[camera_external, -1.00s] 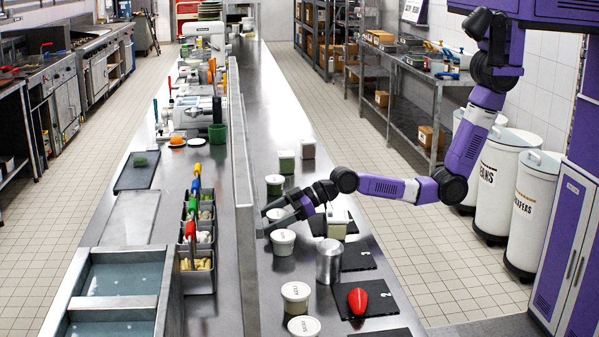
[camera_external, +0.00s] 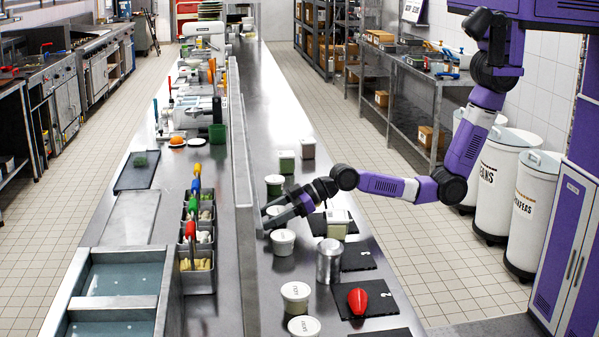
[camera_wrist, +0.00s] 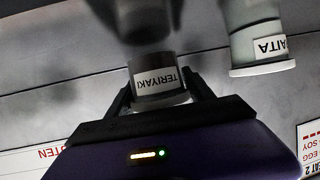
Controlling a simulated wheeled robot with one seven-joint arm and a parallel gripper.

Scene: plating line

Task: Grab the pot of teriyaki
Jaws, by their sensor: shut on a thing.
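The pot of teriyaki (camera_wrist: 160,84) is between my gripper's two fingers in the wrist view, its TERIYAKI label upside down to the camera. My gripper (camera_external: 267,219) is shut on this pot. In the external view it reaches low over the counter from the right, and its fingers largely hide the pot. I cannot tell whether the pot still touches the counter. A dark blurred shape covers part of the pot's far end in the wrist view.
A pot with a label ending in AITA (camera_wrist: 258,55) stands close by in the wrist view. A white tub (camera_external: 283,242) and a green-filled pot (camera_external: 274,186) flank my gripper. A metal canister (camera_external: 328,262) stands nearer the camera. A raised divider (camera_external: 241,190) runs along the left.

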